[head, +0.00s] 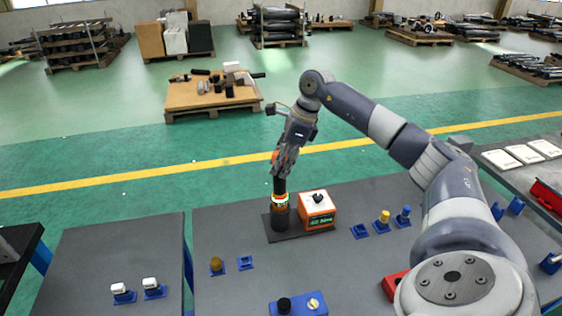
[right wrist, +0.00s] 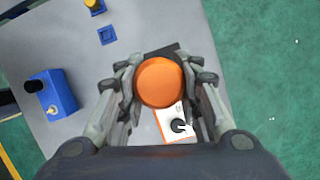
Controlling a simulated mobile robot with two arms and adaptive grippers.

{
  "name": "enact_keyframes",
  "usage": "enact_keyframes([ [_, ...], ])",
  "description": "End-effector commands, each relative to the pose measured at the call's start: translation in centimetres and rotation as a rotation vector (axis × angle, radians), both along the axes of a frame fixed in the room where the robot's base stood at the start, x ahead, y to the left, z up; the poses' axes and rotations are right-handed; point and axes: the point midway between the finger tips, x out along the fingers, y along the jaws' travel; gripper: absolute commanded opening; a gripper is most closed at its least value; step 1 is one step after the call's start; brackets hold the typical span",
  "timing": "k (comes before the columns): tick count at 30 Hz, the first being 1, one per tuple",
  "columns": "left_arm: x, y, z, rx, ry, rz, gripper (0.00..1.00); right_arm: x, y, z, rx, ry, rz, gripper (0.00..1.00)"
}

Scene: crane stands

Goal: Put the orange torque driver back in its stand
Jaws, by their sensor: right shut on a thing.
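The orange torque driver (head: 279,184) is upright, with an orange top and a dark body. My right gripper (head: 283,160) is shut on its upper part from above. In the right wrist view the round orange top (right wrist: 159,82) sits between the two fingers of my right gripper (right wrist: 160,88). The black stand (head: 280,220) is directly below the driver, on a dark base plate on the grey table. The driver's lower end meets a lit ring at the stand's top; I cannot tell how deep it sits. My left gripper is out of view.
An orange box (head: 318,211) with a green display and black knob stands right beside the stand. Small blue holders (head: 360,230) are on the grey table (head: 340,260). A blue box (head: 299,303) with knobs is at the front. The table left of the stand is mostly clear.

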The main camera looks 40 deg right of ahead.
Motion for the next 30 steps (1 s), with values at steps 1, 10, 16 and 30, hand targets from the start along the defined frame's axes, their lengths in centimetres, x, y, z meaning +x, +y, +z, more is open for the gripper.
enact_keyframes([
  [1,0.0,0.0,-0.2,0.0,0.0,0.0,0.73,0.1,0.0,-0.1,0.001,-0.006,0.0,0.0],
  [10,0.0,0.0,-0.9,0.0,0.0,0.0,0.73,0.1,0.0,-1.1,0.001,-0.006,-0.001,0.0],
  [16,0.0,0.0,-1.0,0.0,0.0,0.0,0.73,0.1,0.0,-1.3,0.001,-0.006,-0.001,0.49],
  [30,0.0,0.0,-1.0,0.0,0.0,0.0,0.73,0.0,0.0,-1.7,-0.001,0.002,0.0,0.56],
])
